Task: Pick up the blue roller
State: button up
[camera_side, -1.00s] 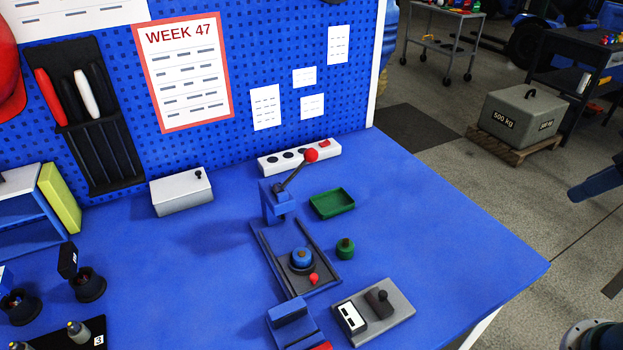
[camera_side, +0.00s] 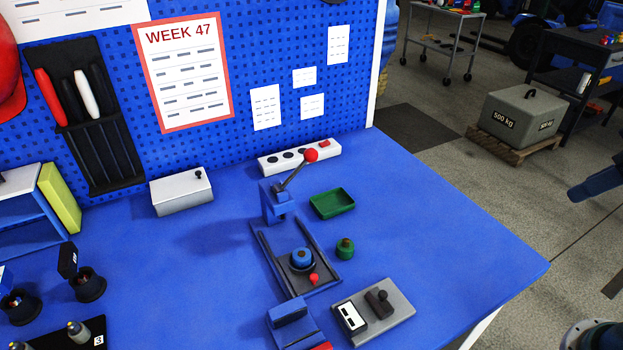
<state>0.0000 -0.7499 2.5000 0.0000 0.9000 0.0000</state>
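The blue roller (camera_side: 301,255) appears to be the round blue piece with a dark centre. It sits in a dark round seat on the sliding plate (camera_side: 322,283) of the blue lever fixture (camera_side: 275,202). A red knob (camera_side: 314,278) stands just in front of it on the plate. A similar green piece (camera_side: 345,248) stands on the bench to the right of the fixture, apart from it. My gripper is not in view, and nothing touches the blue roller.
The fixture's red-balled lever (camera_side: 310,155) rises behind the roller. A green tray (camera_side: 332,203) lies behind the green piece. A grey block with a switch box (camera_side: 380,304) and a blue stand (camera_side: 291,323) are in front. The bench's right side is clear.

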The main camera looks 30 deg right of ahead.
jog(key=shift+o, duration=0.4)
jog(key=o, duration=0.5)
jog(key=shift+c, duration=0.2)
